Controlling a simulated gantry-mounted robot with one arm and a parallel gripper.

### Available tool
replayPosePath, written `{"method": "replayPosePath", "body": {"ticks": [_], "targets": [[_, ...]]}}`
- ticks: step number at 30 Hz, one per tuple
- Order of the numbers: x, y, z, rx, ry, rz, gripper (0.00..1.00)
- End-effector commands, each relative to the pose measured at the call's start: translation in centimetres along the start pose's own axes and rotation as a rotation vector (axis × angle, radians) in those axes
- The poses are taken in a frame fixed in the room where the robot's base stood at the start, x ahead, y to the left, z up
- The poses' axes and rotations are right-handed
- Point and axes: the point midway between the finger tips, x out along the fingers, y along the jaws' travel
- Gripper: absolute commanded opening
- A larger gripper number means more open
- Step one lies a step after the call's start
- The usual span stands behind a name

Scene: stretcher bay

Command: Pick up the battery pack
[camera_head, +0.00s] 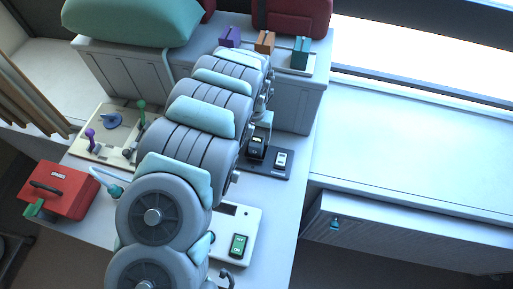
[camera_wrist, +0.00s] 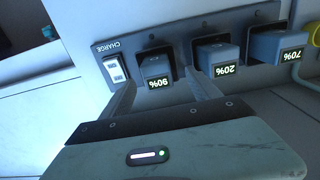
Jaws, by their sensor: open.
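In the wrist view, a dark charging panel (camera_wrist: 130,43) marked CHARGE holds several dark battery packs in a row, their displays upside down. The nearest pack (camera_wrist: 156,70) reads 90%, the middle pack (camera_wrist: 217,56) reads 20%, and the right pack (camera_wrist: 275,44) reads 70%. My gripper (camera_wrist: 157,78) is open and empty. Its two fingers point at the panel, one to each side of the 90% pack, with a gap; contact is not clear. In the head view, one black pack (camera_head: 257,143) shows on the dark panel (camera_head: 266,170); my arm hides the others and most of my gripper.
A white rocker switch (camera_wrist: 115,70) sits at the panel's left end. In the head view, a red case (camera_head: 62,190) and a lever board (camera_head: 105,140) lie left of my arm. The right-hand counter (camera_head: 410,150) is clear.

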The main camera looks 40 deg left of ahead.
Motion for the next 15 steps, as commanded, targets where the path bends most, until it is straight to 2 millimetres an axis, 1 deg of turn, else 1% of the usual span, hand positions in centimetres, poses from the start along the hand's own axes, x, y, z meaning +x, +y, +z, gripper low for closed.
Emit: {"method": "replayPosePath", "body": {"ticks": [3, 8, 15], "targets": [[0.9, 0.1, -0.1, 0.001, 0.003, 0.001, 0.71], [1.7, 0.2, -0.1, 0.0, 0.003, 0.002, 0.71], [4.3, 0.6, -0.2, 0.0, 0.005, 0.003, 0.71]]}}
